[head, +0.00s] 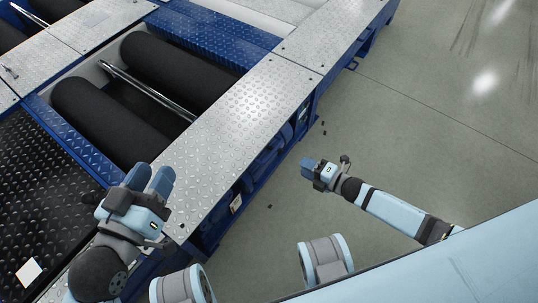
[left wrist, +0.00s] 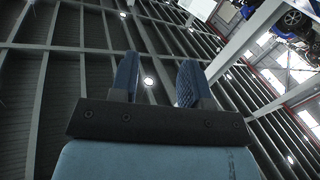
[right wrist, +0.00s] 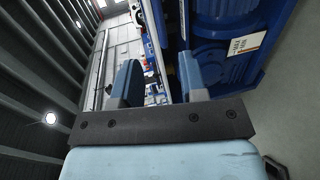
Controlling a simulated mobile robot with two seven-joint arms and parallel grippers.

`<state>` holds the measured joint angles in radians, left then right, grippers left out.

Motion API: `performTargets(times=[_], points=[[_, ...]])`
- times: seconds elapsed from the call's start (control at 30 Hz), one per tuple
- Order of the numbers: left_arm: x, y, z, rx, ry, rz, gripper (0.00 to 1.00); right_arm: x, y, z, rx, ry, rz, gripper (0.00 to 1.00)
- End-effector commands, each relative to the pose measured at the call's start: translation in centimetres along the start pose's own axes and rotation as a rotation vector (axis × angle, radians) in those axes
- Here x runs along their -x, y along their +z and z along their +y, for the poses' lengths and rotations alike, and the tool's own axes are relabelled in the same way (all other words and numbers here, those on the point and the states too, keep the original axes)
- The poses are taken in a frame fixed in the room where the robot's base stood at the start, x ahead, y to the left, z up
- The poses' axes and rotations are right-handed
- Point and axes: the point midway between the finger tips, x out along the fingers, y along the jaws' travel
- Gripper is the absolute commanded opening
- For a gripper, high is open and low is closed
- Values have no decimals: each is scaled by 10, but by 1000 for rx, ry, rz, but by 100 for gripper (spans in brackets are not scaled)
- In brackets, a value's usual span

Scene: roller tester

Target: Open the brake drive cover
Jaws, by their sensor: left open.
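The roller tester has a long silver tread-plate panel (head: 235,110) along its near side, which lies flat and closed over the blue frame. It is probably the brake drive cover, but no marking shows. My left gripper (head: 150,176) is open and empty, over the panel's lower left end; I cannot tell whether it touches. Its two fingers also show apart in the left wrist view (left wrist: 158,68), against the ceiling. My right gripper (head: 309,168) is open and empty, out over the floor to the right of the tester. Its fingers are apart in the right wrist view (right wrist: 160,70).
Two black rollers (head: 165,65) lie left of the panel. Blue motor-like housings (right wrist: 220,60) sit under the panel's open side, with a white label (right wrist: 245,45). Small dark pieces (head: 323,132) lie on the floor (head: 430,120), which is otherwise clear.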

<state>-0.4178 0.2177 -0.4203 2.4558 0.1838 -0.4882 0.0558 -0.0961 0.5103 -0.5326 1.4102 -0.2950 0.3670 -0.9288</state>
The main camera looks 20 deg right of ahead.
Motion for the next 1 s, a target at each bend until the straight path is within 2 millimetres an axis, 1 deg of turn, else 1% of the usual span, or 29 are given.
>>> performTargets(times=[0.17, 0.3, 0.5, 0.6, 0.7, 0.8, 1.0], points=[[-1, 14, -2, 0, 5, -38, 43, -26, 0, -1, 3, 4, 1, 39], [-4, 18, -7, -45, 7, -28, 43, -57, 1, -1, 3, 4, 1, 39], [-8, 14, -16, -142, 6, 25, 43, -98, 0, -2, 0, 3, 0, 39], [-10, 12, -19, -181, 5, 47, 43, -114, 0, -1, -1, 3, 0, 39], [-11, 11, -21, -211, 4, 60, 43, -125, 0, -1, -1, 1, 0, 39], [-12, 8, -22, -229, 5, 72, 43, -132, 0, 0, 0, 1, 0, 39], [-12, 5, -22, -239, 4, 84, 43, -135, 0, 1, -1, 1, 0, 39]])
